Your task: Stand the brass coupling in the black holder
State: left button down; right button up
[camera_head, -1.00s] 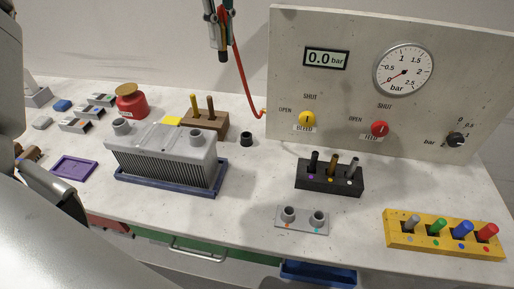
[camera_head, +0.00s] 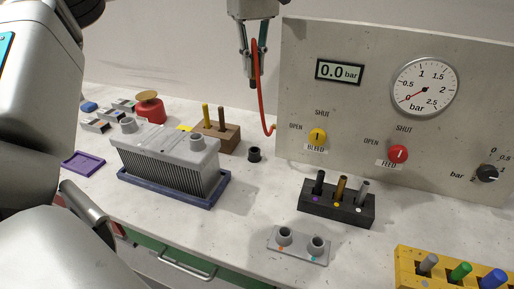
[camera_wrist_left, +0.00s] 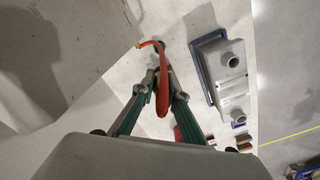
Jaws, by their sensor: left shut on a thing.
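My left gripper (camera_head: 251,78) hangs from above, left of the gauge panel and high over the table. It is shut on the end of a red hose (camera_head: 264,100), which also shows in the left wrist view (camera_wrist_left: 162,92). A dark, slightly brownish tip, apparently the brass coupling (camera_head: 252,83), shows between the fingertips, mostly hidden by them. A small round black holder (camera_head: 254,154) stands open on the table well below the gripper, apart from it. My right gripper is not in view.
A grey finned block (camera_head: 165,164) in a blue tray stands left of the holder, with a wooden peg block (camera_head: 228,141) behind. A black block (camera_head: 330,206) with pegs stands right. The panel (camera_head: 300,85) rises behind.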

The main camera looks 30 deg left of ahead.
pick_arm(q)
notch_tip(320, 180, down, 23)
jog(key=b, duration=0.6)
jog(key=shift+r, duration=0.1)
jog(key=shift+d+r, duration=0.1)
jog(key=shift+r, duration=0.05)
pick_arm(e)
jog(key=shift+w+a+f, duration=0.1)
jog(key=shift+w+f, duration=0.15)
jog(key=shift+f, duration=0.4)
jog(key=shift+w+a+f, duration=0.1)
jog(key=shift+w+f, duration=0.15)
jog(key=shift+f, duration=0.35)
pick_arm(q)
jog(key=c, duration=2)
grip_release()
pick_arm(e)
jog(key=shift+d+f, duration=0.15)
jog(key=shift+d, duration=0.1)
